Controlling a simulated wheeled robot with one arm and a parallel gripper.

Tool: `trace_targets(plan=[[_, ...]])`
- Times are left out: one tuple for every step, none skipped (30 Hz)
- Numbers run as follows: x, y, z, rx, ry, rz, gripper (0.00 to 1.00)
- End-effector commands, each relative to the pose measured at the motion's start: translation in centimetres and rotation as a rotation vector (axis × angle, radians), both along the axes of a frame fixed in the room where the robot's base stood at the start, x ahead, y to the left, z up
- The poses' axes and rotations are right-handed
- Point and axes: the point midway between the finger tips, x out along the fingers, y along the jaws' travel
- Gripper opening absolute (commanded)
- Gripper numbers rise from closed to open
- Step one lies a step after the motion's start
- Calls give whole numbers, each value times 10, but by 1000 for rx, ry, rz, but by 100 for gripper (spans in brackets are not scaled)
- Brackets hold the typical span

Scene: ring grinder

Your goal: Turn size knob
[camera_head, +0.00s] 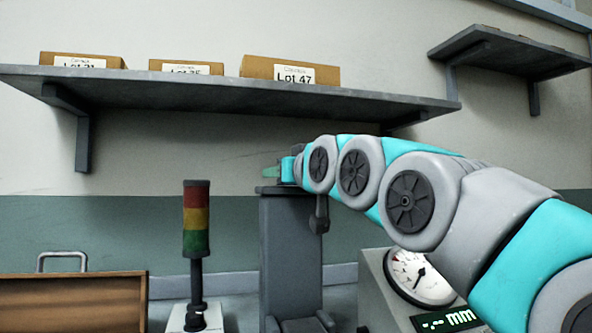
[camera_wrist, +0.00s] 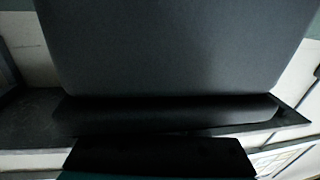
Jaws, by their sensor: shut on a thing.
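A tall grey machine column (camera_head: 290,255) stands in the middle of the head view. My gripper (camera_head: 278,172) is at the column's top, at the end of my arm, which reaches in from the right. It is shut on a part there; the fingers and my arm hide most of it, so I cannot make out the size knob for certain. A dark knob-like part (camera_head: 319,218) on a short stem sits lower, at the column's right side. In the wrist view a large dark grey block (camera_wrist: 175,50) fills the upper middle, with dark bars below it.
A signal light (camera_head: 196,220) in red, yellow and green stands left of the column. A gauge (camera_head: 420,277) and a green "mm" display (camera_head: 447,321) are at the right, under my arm. A wooden case (camera_head: 75,302) is at lower left. A shelf (camera_head: 200,88) with boxes hangs above.

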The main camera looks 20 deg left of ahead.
Motion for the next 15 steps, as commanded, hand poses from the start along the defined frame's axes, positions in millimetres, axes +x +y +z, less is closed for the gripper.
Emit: trace_targets(plan=[[-1,2,1,5,2,24,0],[-2,2,1,4,1,36,0],[-2,2,1,4,0,49,0],[-2,2,1,4,0,58,0],[-2,2,1,4,0,67,0],[-2,2,2,5,-1,76,0],[-3,2,2,5,-3,83,0],[-3,2,2,4,-3,89,0],[-3,2,2,4,-3,95,0],[-2,2,2,4,-3,99,0],[-2,2,2,3,-4,102,0],[-2,2,2,3,-3,106,0],[-2,2,2,3,-3,108,0],[-2,2,2,3,-3,110,0],[-2,2,2,3,-3,112,0]])
